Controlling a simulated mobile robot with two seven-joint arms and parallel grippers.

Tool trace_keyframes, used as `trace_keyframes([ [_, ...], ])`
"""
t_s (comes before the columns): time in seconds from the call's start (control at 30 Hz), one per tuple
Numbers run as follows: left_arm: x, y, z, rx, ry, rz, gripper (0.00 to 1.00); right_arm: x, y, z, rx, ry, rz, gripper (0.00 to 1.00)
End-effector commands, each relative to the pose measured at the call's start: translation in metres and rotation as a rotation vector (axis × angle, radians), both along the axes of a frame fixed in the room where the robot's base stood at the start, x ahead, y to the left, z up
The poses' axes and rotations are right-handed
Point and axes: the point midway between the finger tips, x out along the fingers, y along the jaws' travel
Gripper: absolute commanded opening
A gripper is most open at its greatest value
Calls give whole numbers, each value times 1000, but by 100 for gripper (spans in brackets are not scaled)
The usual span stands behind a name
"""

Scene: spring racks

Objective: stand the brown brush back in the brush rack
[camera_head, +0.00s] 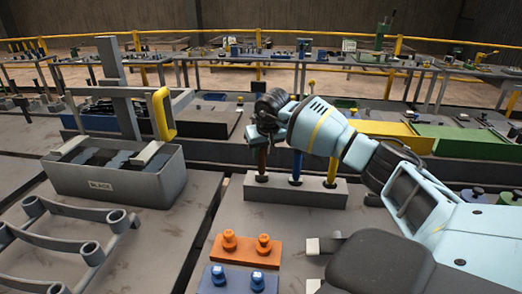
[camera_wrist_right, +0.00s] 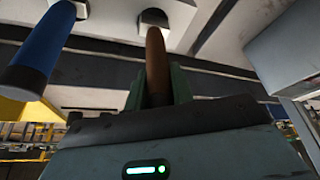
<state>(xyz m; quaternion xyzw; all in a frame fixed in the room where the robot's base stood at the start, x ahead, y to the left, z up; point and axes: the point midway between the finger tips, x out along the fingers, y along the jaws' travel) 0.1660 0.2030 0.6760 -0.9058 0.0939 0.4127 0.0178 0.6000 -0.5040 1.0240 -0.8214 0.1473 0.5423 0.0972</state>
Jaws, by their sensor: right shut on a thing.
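The brown brush (camera_head: 262,161) is upright at the left socket of the grey brush rack (camera_head: 317,195). Its lower end meets the dark socket ring; I cannot tell how deep it sits. My right gripper (camera_head: 262,141) is shut on its upper part, coming from above and the right. In the right wrist view, the brown brush (camera_wrist_right: 156,60) runs between the green fingers (camera_wrist_right: 157,88) towards a dark socket in the rack (camera_wrist_right: 178,12). A blue brush (camera_head: 296,168) and a yellow brush (camera_head: 333,170) stand in the rack's other sockets. My left gripper is not in view.
An orange block (camera_head: 246,252) and a blue block (camera_head: 237,281) with pegs lie in front of the rack. A grey bin labelled BLACK (camera_head: 110,186) and a curved grey rack (camera_head: 62,215) are at the left. The blue brush (camera_wrist_right: 42,50) stands close beside my right gripper.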

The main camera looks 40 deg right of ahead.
Motion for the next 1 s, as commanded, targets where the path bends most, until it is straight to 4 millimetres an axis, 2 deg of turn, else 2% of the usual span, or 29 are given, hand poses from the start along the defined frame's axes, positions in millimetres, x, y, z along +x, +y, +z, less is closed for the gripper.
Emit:
trace_keyframes([
  [0.7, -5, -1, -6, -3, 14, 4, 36, 0, 0, -13, -1, 0, 0, 1],
  [0.73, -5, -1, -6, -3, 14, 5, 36, 0, 0, -13, 0, 0, 0, 25],
  [0.9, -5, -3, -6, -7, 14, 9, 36, 0, 0, -12, 0, 0, 0, 47],
  [1.0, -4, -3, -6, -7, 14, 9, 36, 0, 0, -12, 0, 0, 0, 49],
])
